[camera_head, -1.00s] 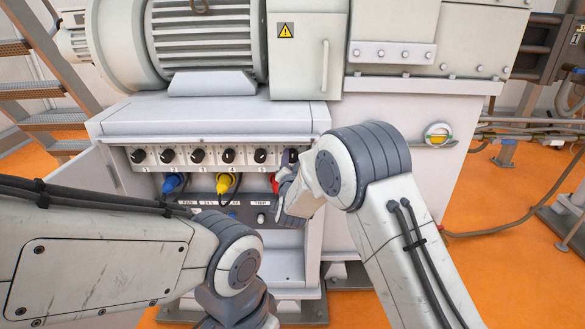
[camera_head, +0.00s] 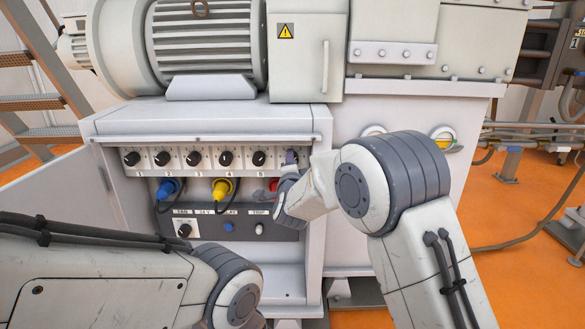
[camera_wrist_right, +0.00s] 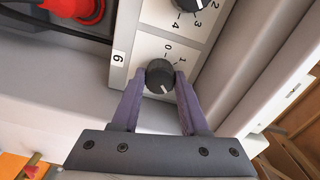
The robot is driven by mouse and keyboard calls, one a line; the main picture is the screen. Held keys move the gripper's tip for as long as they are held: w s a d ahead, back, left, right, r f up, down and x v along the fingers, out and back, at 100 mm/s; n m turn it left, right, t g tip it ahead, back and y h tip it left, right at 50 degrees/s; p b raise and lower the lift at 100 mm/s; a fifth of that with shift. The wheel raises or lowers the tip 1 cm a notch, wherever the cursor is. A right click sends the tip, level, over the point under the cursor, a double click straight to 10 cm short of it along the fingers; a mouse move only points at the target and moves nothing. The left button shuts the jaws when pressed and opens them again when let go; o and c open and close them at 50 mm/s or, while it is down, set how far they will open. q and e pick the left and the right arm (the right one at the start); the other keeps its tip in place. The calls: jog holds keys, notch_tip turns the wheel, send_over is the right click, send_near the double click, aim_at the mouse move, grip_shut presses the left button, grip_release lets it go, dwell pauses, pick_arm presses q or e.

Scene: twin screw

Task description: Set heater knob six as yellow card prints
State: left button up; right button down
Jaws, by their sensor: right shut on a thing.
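Knob six (camera_wrist_right: 160,77) is a dark round knob on a white plate with printed numbers, 0 and 1 readable beside it. A label with 6 (camera_wrist_right: 117,56) is on the panel next to it. My right gripper (camera_wrist_right: 160,80) has its two purple fingers closed on the knob's sides in the right wrist view. A light mark shows on the knob's face on the gripper side. In the head view my right gripper (camera_head: 289,165) covers most of this knob at the right end of the row. My left gripper is out of frame. I see no yellow card.
Several more black knobs (camera_head: 196,158) run leftward in the row. Blue (camera_head: 168,188), yellow (camera_head: 222,189) and red (camera_head: 272,184) plugs sit below. The recess's right side wall (camera_head: 317,215) stands close to my right gripper. A ledge (camera_head: 205,138) overhangs the row.

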jog(key=shift+f, duration=0.1)
dwell(0.4)
jog(key=shift+c, duration=2.1)
grip_release()
jog(key=s+p, duration=0.1)
jog(key=s, duration=0.9)
jog(key=shift+s+p, duration=0.25)
jog(key=shift+p, duration=0.1)
